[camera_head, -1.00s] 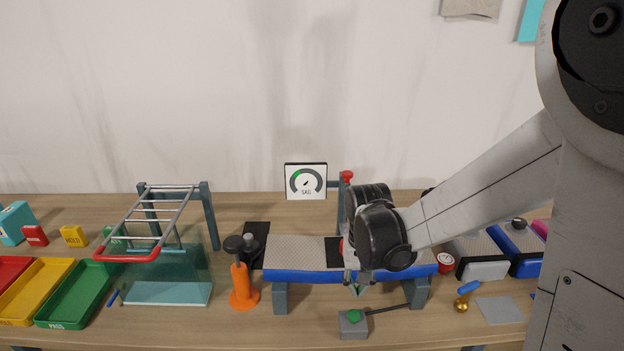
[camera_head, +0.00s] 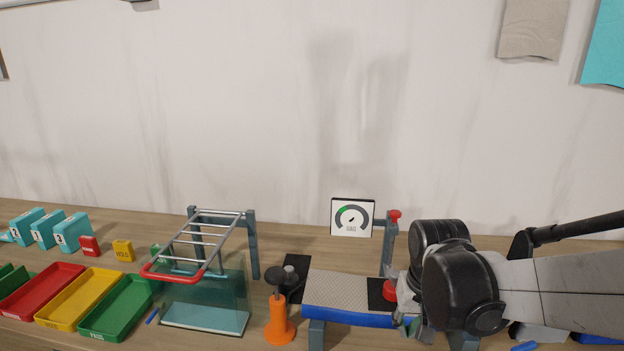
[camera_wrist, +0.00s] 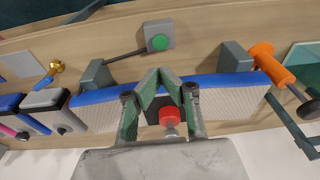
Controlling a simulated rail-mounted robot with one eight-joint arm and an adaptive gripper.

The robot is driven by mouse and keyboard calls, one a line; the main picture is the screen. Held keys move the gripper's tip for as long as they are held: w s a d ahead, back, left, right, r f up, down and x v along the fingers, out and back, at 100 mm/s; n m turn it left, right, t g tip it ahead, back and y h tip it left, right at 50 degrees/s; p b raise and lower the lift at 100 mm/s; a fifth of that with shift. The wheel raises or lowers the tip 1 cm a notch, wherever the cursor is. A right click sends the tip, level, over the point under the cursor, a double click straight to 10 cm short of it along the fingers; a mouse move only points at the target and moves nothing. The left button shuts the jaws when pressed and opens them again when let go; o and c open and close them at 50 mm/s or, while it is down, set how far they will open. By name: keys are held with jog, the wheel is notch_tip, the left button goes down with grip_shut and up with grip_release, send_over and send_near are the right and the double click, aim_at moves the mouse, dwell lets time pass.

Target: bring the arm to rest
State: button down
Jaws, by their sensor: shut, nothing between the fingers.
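My arm reaches in from the right in the head view, its dark wrist (camera_head: 455,285) low over the right part of a grey-topped blue track (camera_head: 335,290). The wrist hides that end of the track, and my gripper is mostly hidden behind it there. In the wrist view my gripper (camera_wrist: 158,72) is shut and empty, its green fingers meeting in a point over the blue edge of the track. A red knob (camera_wrist: 169,116) shows between the finger links. I cannot tell whether the fingers touch the track.
A gauge (camera_head: 352,217) stands behind the track. An orange pump (camera_head: 280,320) stands left of it, then a ladder-like frame (camera_head: 205,240) and red, yellow and green trays (camera_head: 117,308). A grey box with a green button (camera_wrist: 159,42) lies near the fingertips. The air above the bench is clear.

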jog(key=s+r+n+t+b, duration=0.1)
jog(key=s+r+t+b, duration=0.2)
jog(key=s, duration=0.8)
jog(key=shift+r+t+b, duration=0.25)
jog(key=shift+t+b, duration=0.75)
jog(key=shift+t, duration=0.2)
dwell(1.3)
